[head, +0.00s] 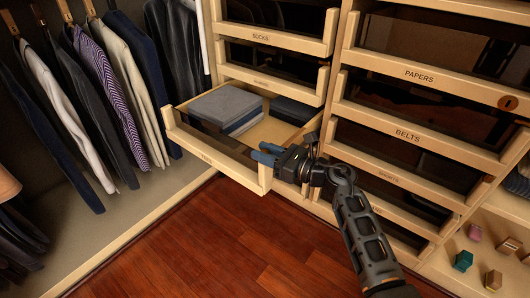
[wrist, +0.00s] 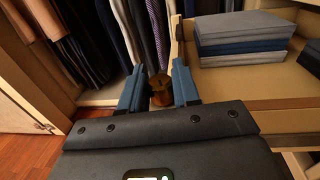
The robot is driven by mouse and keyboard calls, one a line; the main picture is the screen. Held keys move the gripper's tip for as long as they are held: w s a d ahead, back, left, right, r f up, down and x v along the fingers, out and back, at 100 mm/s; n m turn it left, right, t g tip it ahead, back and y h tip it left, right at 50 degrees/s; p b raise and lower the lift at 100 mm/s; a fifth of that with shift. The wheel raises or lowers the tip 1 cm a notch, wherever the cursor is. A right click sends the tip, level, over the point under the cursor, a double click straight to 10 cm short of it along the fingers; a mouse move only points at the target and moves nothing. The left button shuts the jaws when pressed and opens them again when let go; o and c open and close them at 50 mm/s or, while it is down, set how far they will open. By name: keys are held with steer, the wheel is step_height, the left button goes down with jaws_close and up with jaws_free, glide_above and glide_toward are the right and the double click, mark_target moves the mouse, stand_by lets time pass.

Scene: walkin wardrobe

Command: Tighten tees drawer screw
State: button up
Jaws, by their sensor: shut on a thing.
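The tees drawer (head: 213,153) is pulled out in the head view, with a small label on its front that is hard to read. Folded grey and blue clothes (head: 225,108) lie inside it, and they also show in the wrist view (wrist: 245,38). My gripper (head: 267,154) is at the drawer's front right corner. In the wrist view its two blue fingers stand either side of a brass-brown screw (wrist: 162,92) with a wide head, and they are shut on it. The screw is hidden in the head view, and its lower end is hidden in the wrist view.
Hanging clothes (head: 105,85) fill the left side. Closed drawers marked socks (head: 275,38), papers (head: 420,78) and belts (head: 410,136) stand around and to the right. Small coloured blocks (head: 463,261) sit on a low shelf at right. The wooden floor (head: 205,240) is clear.

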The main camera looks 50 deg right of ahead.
steer(key=shift+m+h, duration=0.3)
steer(key=shift+h, duration=0.2)
